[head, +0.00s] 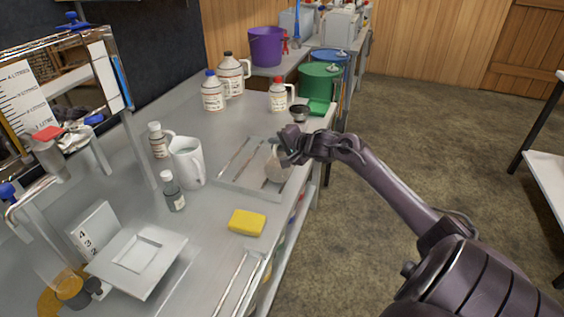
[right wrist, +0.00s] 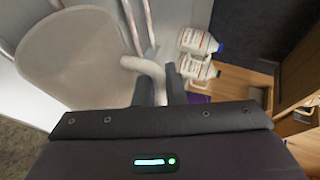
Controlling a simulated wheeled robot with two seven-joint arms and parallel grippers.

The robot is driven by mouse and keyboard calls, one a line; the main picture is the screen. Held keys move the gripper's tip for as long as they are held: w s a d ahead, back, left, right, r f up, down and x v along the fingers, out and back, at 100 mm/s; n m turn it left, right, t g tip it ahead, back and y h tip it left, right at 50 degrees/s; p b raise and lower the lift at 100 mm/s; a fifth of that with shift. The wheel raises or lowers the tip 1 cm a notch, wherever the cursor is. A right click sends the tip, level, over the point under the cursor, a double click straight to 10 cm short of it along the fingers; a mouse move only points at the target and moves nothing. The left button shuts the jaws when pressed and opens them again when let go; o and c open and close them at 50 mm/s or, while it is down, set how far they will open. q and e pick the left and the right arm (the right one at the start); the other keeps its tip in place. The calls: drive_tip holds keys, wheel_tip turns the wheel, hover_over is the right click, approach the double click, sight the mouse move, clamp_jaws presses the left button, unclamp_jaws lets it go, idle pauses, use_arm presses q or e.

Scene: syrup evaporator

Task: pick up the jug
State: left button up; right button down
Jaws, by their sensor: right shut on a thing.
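Another white jug (head: 188,163) stands upright on the bench, left of the tray. My left gripper is not in view.
A yellow sponge (head: 247,223) lies near the bench's front edge. Small bottles (head: 173,192) stand left of it. Larger labelled bottles (head: 213,92), a red-capped bottle (head: 278,96) and a small dark cup (head: 299,113) stand farther back. The floor right of the bench is clear.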

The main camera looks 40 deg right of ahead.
drive_tip(key=shift+r, duration=0.15)
drive_tip(key=shift+r, duration=0.1)
drive_tip(key=shift+w+r, duration=0.1)
drive_tip(key=shift+r, duration=0.15)
use_arm(q)
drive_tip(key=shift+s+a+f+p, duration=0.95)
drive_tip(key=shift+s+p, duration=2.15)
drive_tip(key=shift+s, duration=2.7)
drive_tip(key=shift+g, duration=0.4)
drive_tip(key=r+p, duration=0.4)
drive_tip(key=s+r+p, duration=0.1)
drive_tip(key=p, duration=0.1)
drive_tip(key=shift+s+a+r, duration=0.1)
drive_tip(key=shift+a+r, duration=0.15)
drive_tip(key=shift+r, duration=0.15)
use_arm(e)
wheel_tip(320, 180, up, 26)
